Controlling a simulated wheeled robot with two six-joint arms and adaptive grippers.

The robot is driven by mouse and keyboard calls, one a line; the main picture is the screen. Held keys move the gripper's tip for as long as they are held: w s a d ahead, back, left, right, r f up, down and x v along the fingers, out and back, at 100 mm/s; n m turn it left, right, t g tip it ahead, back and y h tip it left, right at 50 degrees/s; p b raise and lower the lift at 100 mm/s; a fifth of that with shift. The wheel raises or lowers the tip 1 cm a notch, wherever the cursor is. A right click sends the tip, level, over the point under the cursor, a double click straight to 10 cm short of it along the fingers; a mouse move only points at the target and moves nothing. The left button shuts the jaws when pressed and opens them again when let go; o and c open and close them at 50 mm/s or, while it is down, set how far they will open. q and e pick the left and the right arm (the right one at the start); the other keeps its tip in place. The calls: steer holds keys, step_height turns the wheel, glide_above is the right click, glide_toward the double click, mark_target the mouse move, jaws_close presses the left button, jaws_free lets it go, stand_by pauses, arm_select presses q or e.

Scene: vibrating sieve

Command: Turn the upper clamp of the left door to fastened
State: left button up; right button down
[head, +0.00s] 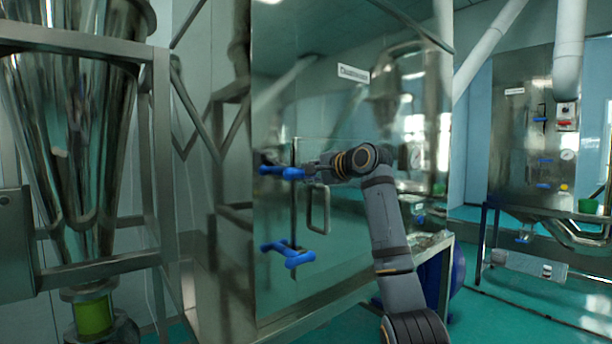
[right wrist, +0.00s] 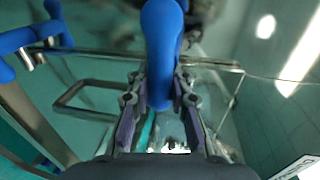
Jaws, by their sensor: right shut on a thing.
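The upper clamp (head: 279,171) is a blue-handled clamp on the polished metal door (head: 345,115) of the cabinet in the head view. Its blue handle points right, roughly level, toward my gripper. My right gripper (head: 306,171) comes in from the right and is shut on the end of this handle. In the right wrist view, the blue handle (right wrist: 161,45) lies between the two fingers of my right gripper (right wrist: 160,82). The clamp's pivot is hard to make out. My left gripper is not in view.
A lower blue clamp (head: 289,253) sits below on the same door. A metal loop handle (head: 319,208) lies just below my right gripper, close to it. A steel frame with a funnel (head: 75,130) stands at the left. Another cabinet (head: 520,130) stands at the right.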

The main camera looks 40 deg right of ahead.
steer(key=shift+f, duration=0.15)
steer(key=c, duration=1.2)
jaws_free()
steer(key=shift+s, duration=0.15)
steer(key=a+v, duration=0.1)
steer(key=v, duration=1)
steer(key=shift+s+d+r, duration=0.25)
steer(key=shift+s+d, duration=0.15)
steer(key=shift+d, duration=0.05)
steer(key=shift+w, duration=0.1)
